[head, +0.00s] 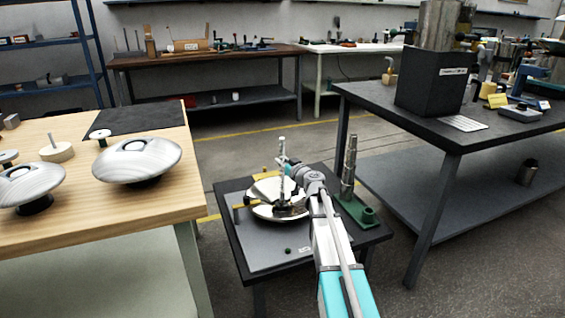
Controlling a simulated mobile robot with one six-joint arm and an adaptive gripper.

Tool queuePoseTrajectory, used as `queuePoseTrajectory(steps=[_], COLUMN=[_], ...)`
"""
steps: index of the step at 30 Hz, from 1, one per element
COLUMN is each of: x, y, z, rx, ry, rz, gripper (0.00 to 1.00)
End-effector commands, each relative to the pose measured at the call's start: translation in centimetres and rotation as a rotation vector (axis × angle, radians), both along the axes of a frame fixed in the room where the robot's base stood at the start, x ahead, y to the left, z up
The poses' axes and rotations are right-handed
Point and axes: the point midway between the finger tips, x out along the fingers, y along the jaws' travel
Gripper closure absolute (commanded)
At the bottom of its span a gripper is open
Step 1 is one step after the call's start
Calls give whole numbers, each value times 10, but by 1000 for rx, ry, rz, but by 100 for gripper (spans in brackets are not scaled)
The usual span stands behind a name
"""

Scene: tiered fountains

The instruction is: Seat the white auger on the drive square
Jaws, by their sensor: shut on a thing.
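My gripper (284,170) is over the small low dark table at the centre, seen from behind and above. It is shut on a slim upright pale piece, which appears to be the white auger (282,146); its top shows above the jaws. Below is a shiny tiered fountain (268,212) with round metal dishes. The auger's lower end is hard to make out against the fountain. I cannot make out the drive square, or whether the auger touches it.
A green stand (357,211) with a stepped metal column (349,165) rises close to the right of my arm. A wooden bench (165,200) with metal domes (155,160) is at left. A dark bench (365,98) with a black box (430,85) is at right. Floor lies between.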

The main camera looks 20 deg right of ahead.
Motion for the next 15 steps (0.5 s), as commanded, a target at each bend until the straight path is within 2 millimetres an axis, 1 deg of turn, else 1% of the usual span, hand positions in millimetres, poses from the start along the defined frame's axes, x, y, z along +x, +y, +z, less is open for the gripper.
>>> queuePoseTrajectory(steps=[15], x=[0], y=[0], z=[-10], rx=[0], ry=[0], rz=[0], gripper=[100])
